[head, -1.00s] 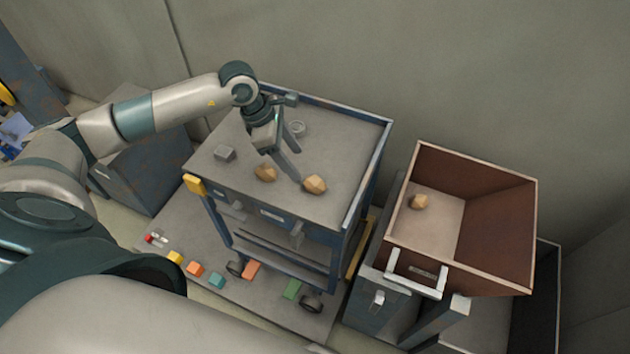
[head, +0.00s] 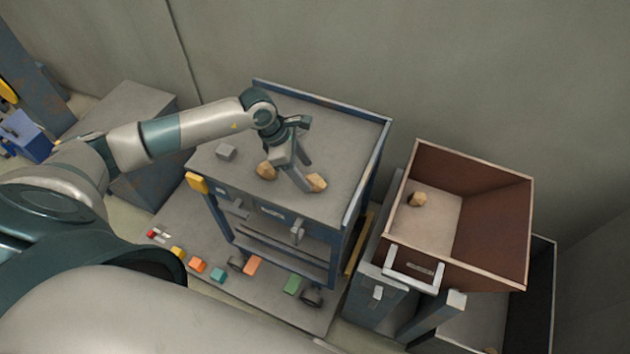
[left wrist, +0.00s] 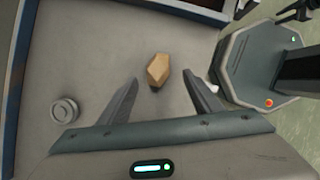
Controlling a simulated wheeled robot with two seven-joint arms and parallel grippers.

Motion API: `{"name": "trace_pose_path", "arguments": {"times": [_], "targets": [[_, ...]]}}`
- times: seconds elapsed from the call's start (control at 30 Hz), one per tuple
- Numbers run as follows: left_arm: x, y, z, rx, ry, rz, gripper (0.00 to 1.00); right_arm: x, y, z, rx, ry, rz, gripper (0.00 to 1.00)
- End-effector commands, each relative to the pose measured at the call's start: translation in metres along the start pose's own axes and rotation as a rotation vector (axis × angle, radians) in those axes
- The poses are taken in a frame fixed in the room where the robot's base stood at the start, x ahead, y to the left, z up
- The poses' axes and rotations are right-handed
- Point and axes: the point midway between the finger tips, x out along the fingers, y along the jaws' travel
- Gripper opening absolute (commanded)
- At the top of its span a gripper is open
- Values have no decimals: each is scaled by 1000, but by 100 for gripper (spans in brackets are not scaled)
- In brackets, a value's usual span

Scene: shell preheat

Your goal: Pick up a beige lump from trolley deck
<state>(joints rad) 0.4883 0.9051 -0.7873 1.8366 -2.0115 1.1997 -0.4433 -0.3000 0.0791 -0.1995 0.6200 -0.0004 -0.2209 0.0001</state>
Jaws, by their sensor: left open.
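Two beige lumps lie on the grey trolley deck (head: 345,125): one nearer the middle (head: 266,171) and one farther right (head: 317,182). My left gripper (head: 307,174) is open and low over the deck at the right lump, partly covering it in the head view. In the left wrist view, one beige lump (left wrist: 158,69) lies just beyond and between the spread fingertips (left wrist: 161,80), with nothing gripped. I cannot tell whether a finger touches it. My right gripper is out of view.
A round grey piece (left wrist: 65,110) lies left of the fingers in the left wrist view. A brown bin (head: 495,235) holding another beige lump (head: 418,199) stands right of the trolley. Raised blue rims edge the deck.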

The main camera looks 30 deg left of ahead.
Motion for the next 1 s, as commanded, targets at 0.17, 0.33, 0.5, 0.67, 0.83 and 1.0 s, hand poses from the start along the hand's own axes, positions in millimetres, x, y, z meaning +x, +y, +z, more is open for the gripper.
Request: {"name": "trace_pose_path", "arguments": {"times": [0.17,0.33,0.5,0.67,0.83,1.0], "targets": [[16,2,3,-2,0,-3,58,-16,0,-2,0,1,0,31],[37,3,2,-3,1,-3,58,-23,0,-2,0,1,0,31],[46,3,1,-1,0,-1,58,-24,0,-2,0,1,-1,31],[46,3,1,-1,0,-1,58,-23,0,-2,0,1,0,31],[46,3,1,-1,0,-1,58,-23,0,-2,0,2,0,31],[46,3,1,-1,0,-1,39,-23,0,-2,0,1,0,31]]}}
